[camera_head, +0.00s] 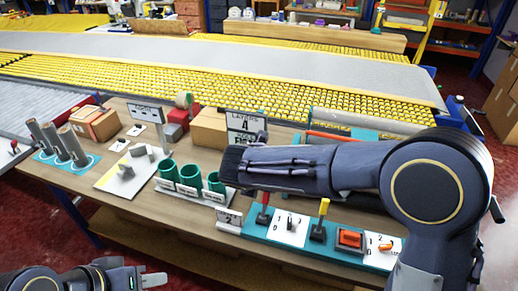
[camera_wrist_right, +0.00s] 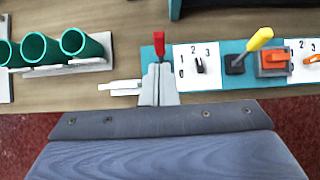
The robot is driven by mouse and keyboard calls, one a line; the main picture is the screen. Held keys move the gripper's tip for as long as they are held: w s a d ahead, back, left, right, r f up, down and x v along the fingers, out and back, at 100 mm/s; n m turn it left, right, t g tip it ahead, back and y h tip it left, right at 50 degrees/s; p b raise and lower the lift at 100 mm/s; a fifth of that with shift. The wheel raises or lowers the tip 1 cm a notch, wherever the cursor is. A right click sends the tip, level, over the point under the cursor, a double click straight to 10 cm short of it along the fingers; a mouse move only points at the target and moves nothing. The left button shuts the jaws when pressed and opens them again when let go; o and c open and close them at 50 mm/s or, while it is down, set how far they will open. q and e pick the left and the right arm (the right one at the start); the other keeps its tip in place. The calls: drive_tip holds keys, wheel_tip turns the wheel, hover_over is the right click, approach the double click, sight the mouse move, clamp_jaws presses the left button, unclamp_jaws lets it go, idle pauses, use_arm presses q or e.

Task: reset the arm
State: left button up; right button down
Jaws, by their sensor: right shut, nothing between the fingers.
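My right arm reaches in from the right in the head view and spans the right part of the workbench (camera_head: 150,205). Its own fingers cannot be made out there. In the right wrist view my right gripper (camera_wrist_right: 159,86) is shut and empty, its grey fingers together. Just beyond their tips in that picture is the red lever handle (camera_wrist_right: 159,46), which stands on the teal switch panel (camera_head: 257,232) in the head view. I cannot tell whether they touch. My left gripper (camera_head: 140,276) is low at the bottom left, off the bench; its finger gap is unclear.
The panel also has a yellow-handled lever (camera_head: 323,207) and a red-orange switch (camera_head: 349,239). Green cups (camera_head: 189,177), grey cylinders (camera_head: 58,142) and cardboard boxes (camera_head: 209,129) stand on the bench. A yellow roller conveyor (camera_head: 280,95) runs behind it.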

drive_tip(key=s+d+r+m+g+y, duration=0.1)
drive_tip(key=s+d+r+m, duration=0.1)
drive_tip(key=s+d+m, duration=0.45)
drive_tip(key=s+d+r+m+g+y, duration=0.1)
drive_tip(key=s+d+r+m+g, duration=0.15)
drive_tip(key=d+m, duration=0.6)
drive_tip(key=s+d+m+t+y, duration=0.1)
drive_tip(key=s+d+m+y, duration=0.1)
drive_tip(key=s+m, duration=0.7)
drive_tip(key=s+d+f+m+t+y, duration=0.1)
drive_tip(key=s+d+m+y, duration=0.1)
drive_tip(key=s+m, duration=0.7)
drive_tip(key=shift+d+f+m, duration=0.25)
drive_tip(key=shift+d+m, duration=0.35)
drive_tip(key=shift+d, duration=0.05)
drive_tip(key=shift+s, duration=0.1)
